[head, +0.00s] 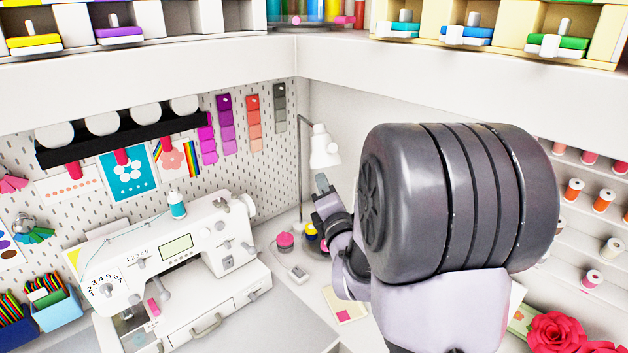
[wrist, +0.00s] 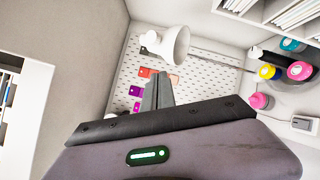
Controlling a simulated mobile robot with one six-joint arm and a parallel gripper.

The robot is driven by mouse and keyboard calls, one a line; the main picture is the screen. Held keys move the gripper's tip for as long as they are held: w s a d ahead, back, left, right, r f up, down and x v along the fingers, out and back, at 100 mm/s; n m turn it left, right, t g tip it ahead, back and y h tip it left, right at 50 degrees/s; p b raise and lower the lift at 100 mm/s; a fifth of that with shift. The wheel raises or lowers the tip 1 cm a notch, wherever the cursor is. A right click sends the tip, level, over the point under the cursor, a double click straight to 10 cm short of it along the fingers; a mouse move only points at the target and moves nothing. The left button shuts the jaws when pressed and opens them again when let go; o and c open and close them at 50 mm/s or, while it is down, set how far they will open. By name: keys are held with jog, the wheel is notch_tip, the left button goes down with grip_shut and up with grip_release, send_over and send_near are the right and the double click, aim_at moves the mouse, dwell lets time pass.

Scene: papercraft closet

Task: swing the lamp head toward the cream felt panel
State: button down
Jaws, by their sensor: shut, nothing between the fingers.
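The white lamp head (head: 323,147) hangs from a thin gooseneck on a grey pole (head: 301,170) in the corner of the desk. The lamp head also shows in the wrist view (wrist: 176,44), just beyond the fingertips, its open rim turned toward the right. My gripper (head: 321,182) is just below the lamp head in the head view. In the wrist view its fingers (wrist: 157,90) are together and empty, and a small gap seems to separate them from the lamp. I cannot pick out a cream felt panel with certainty in either view.
A white sewing machine (head: 170,255) stands left of the lamp. Thread spools and a pink pincushion (head: 285,240) sit near the lamp base. Pegboard with colour swatches (head: 225,115) covers the back wall. Spool shelves (head: 590,220) line the right, and a shelf (head: 150,55) runs overhead.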

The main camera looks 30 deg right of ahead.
jog(key=s+a+f+m+g+y+b, duration=0.3)
jog(key=s+a+f+m+g+b, duration=0.1)
jog(key=s+a+f+m, duration=0.2)
jog(key=s+a+f+m+g+y+b, duration=0.3)
jog(key=s+a+f+m, duration=0.3)
jog(key=s+a+m, duration=0.3)
jog(key=s+a+f+m+g+y+b, duration=0.3)
jog(key=s+a+f+m+g+b, duration=0.2)
jog(key=s+a+m, duration=0.3)
jog(key=s+a+f, duration=0.1)
jog(key=s+a, duration=0.1)
jog(key=a, duration=0.2)
jog(key=shift+s+a+f+b, duration=0.15)
jog(key=shift+a+f+b, duration=0.1)
jog(key=shift+f+b, duration=0.1)
dwell(1.0)
